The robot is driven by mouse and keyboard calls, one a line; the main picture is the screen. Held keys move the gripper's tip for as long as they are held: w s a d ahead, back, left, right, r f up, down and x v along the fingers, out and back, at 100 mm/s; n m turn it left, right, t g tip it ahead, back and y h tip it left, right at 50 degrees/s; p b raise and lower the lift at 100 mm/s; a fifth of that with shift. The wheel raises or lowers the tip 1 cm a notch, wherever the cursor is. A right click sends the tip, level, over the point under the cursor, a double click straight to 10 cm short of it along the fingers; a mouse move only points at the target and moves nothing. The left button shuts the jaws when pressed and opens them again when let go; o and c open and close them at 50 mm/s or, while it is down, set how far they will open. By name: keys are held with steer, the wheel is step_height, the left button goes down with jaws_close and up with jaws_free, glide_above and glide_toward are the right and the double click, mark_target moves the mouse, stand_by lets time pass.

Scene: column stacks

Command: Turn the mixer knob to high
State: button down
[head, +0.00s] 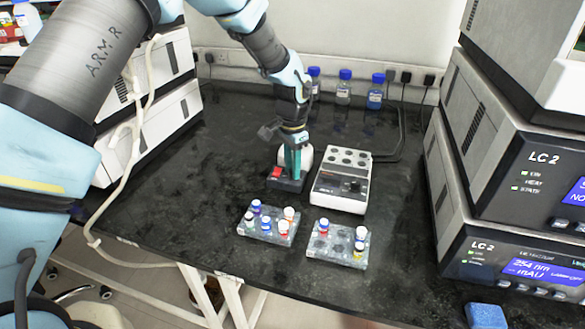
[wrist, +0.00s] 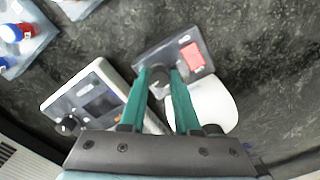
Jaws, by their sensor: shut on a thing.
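The mixer (head: 283,185) is a small unit with a dark front panel, a red switch and a rounded white body, standing on the black bench. In the wrist view the panel (wrist: 170,53) and the red switch (wrist: 192,56) show clearly. My gripper (head: 293,174) reaches down over the mixer. Its green fingers (wrist: 160,80) are shut on the mixer knob (wrist: 158,90), a small dark knob beside the switch. The fingers cover part of the knob, and I cannot read its setting.
A white heating block (head: 342,181) with its own dark knob stands close to the right of the mixer. Two vial racks, left (head: 268,223) and right (head: 338,244), stand in front. Blue-capped bottles (head: 344,87) line the back wall. Instrument stacks stand on both sides.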

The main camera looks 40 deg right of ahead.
steer(key=shift+m, duration=0.6)
steer(key=c, duration=0.6)
jaws_free()
steer(key=shift+r, duration=0.1)
step_height(320, 180, up, 11)
steer(key=shift+f+b, duration=0.2)
steer(key=shift+b, duration=1)
